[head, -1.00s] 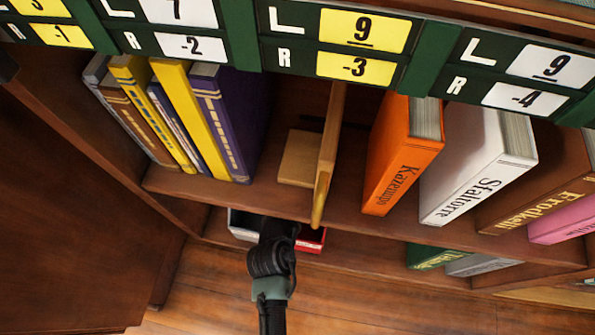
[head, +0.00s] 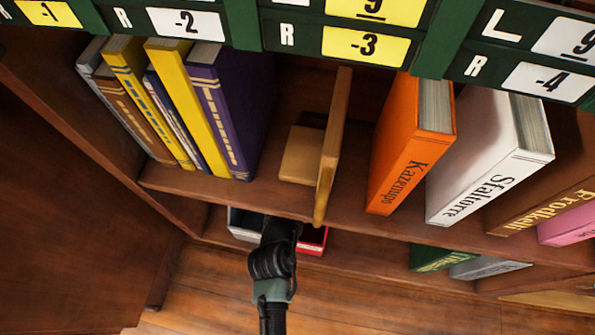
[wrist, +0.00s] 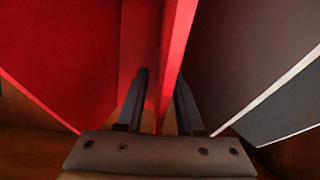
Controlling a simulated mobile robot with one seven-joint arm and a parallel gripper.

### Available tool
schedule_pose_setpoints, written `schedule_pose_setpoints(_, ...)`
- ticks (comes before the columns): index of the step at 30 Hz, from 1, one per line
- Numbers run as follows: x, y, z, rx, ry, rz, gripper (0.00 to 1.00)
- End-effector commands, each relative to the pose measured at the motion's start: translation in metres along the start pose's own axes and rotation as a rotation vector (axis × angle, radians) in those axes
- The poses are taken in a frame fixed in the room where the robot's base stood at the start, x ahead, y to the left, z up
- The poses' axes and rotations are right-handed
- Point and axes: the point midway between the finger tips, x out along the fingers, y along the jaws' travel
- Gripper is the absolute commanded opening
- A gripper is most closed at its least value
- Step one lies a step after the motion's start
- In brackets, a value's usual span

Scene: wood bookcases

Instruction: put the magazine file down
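A red magazine file (head: 314,242) stands on the lower shelf, partly hidden by the upper shelf and my arm. In the wrist view its red side (wrist: 70,50) fills the left, and a thin red wall (wrist: 177,60) stands between my two fingers. My gripper (wrist: 161,78) has its fingers apart, one on each side of this wall, with a gap showing to the left finger. In the head view my gripper reaches under the upper shelf and its fingertips are hidden. The file's base is hidden, so I cannot see its contact with the shelf.
A grey file (head: 244,224) stands to the left of the red one; a dark grey panel (wrist: 245,60) is close right of my fingers in the wrist view. The upper shelf holds a wooden bookend (head: 328,150) and books. Green (head: 440,258) and grey books lie lower right.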

Motion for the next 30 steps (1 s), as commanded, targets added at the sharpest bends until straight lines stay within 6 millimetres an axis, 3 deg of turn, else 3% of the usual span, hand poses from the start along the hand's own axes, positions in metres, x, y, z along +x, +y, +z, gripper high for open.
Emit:
schedule_pose_setpoints(5,-0.012,0.000,-0.004,0.000,-0.003,0.001,0.36)
schedule_pose_setpoints(15,-0.077,0.000,-0.004,0.002,-0.005,0.001,0.36)
schedule_pose_setpoints(21,-0.106,0.001,-0.003,0.003,-0.004,0.002,0.36)
schedule_pose_setpoints(30,-0.121,0.000,-0.003,0.000,0.000,0.000,0.36)
